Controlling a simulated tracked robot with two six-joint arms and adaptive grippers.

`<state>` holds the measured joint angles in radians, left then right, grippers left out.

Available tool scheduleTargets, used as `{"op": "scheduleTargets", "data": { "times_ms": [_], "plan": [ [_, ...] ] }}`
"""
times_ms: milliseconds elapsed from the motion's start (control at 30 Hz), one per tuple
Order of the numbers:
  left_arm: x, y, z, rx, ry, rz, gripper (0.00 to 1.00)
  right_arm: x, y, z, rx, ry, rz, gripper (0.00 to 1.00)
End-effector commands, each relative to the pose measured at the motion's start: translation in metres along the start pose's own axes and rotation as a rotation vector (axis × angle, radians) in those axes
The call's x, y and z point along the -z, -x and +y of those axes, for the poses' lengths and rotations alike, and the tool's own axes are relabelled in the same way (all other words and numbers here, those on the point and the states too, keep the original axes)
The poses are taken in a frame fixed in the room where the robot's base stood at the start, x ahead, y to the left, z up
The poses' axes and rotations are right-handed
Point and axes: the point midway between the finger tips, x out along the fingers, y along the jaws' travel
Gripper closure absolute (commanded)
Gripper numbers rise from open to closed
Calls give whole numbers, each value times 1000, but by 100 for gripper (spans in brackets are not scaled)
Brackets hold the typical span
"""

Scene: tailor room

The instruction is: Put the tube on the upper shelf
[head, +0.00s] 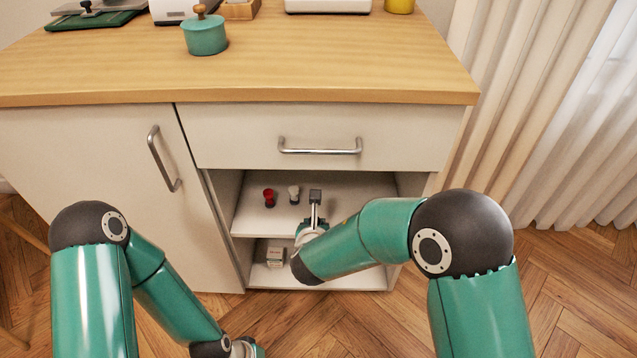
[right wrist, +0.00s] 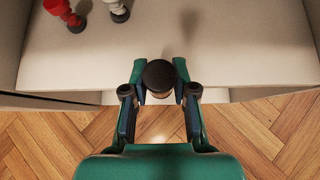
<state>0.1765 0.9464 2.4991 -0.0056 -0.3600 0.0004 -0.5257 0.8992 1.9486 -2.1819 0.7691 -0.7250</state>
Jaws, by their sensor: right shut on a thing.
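My right gripper (right wrist: 160,82) is shut on the tube (right wrist: 159,74), which shows a dark round end and a tan part below it between the fingertips. In the head view the tube (head: 315,196) shows as a small grey block above the right gripper (head: 314,218). The gripper is at the front edge of the upper shelf (head: 355,202), with the tube over its front part. Whether the tube touches the shelf I cannot tell. My left arm hangs low at the left, and its gripper is out of the picture.
A red item (head: 269,197) and a white item (head: 294,194) stand left of the tube on the upper shelf. A pale box (head: 275,257) is on the lower shelf. A closed drawer (head: 320,135) is above the opening. The upper shelf's right side is clear.

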Motion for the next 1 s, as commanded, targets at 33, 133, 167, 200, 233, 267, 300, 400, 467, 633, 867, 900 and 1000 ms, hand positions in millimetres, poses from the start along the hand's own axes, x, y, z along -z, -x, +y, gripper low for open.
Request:
{"op": "scheduleTargets", "data": {
  "times_ms": [33,133,167,200,233,267,300,400,467,633,867,900,1000],
  "plan": [
    [0,-2,0,0,0,0,100,-8,-11,-4,7,-8,-3,100],
    [0,-3,-1,0,0,0,100,-24,-32,-8,12,-13,-3,100],
    [0,-4,-1,0,0,0,100,-29,-39,-9,14,-14,-3,100],
    [0,-4,-1,0,0,0,100,-35,-47,-10,15,-14,-2,100],
    [0,-4,-2,0,0,0,100,-40,-53,-11,16,-15,-3,100],
    [0,-4,-2,0,0,0,100,-45,-60,-11,16,-16,-2,100],
    [0,-4,-1,0,0,0,100,-50,-66,-12,18,-15,-1,100],
    [0,-4,-1,0,0,0,100,-62,-81,-13,17,-15,-2,100],
    [0,-3,-1,0,0,0,100,-66,-87,-13,17,-14,0,100],
    [0,-2,-1,0,0,0,100,-73,-95,-13,17,-13,1,100],
    [0,1,0,0,0,0,100,-86,-113,-14,20,-15,0,100],
    [0,2,0,0,0,0,100,-90,-117,-14,19,-16,0,100],
    [0,3,1,0,0,0,100,-97,-126,-15,17,-14,-1,100]
  ]
}}
